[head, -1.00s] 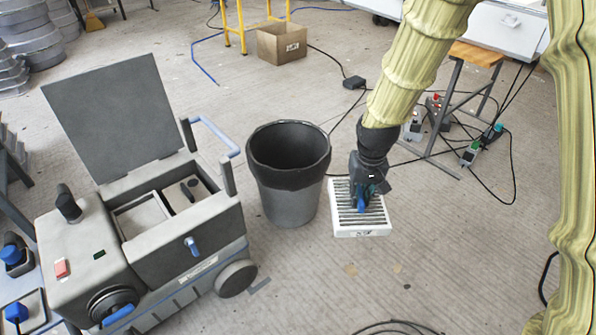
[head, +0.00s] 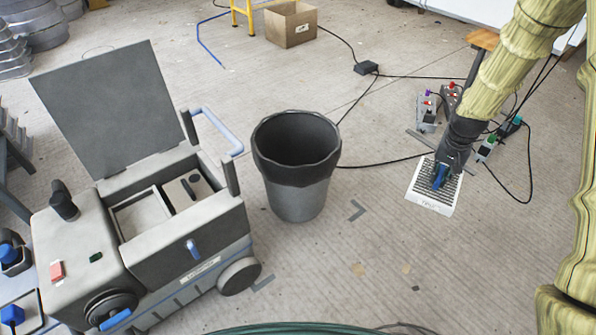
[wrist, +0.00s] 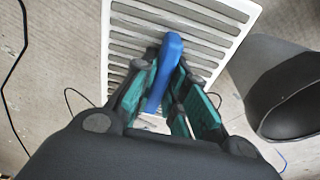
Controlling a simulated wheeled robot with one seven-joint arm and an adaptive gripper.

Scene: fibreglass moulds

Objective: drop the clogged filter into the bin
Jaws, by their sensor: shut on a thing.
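The clogged filter (head: 420,192) is a white-framed panel with dark slats and a blue handle (head: 439,177). It hangs from my gripper (head: 442,170) to the right of the bin. In the wrist view my gripper (wrist: 165,95) is shut on the blue handle (wrist: 168,70), with the slatted face of the filter (wrist: 207,45) beyond the fingers. The bin (head: 297,205) is grey with a black liner over its rim, and stands open and upright on the floor. In the wrist view the bin (wrist: 275,85) is at the right, apart from the filter.
A grey machine (head: 190,235) with a raised lid stands left of the bin. A cardboard box (head: 291,25) is at the back. Cables and small switch boxes (head: 427,112) lie behind the filter. A green coil (head: 300,328) lies at the front. Floor between bin and filter is clear.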

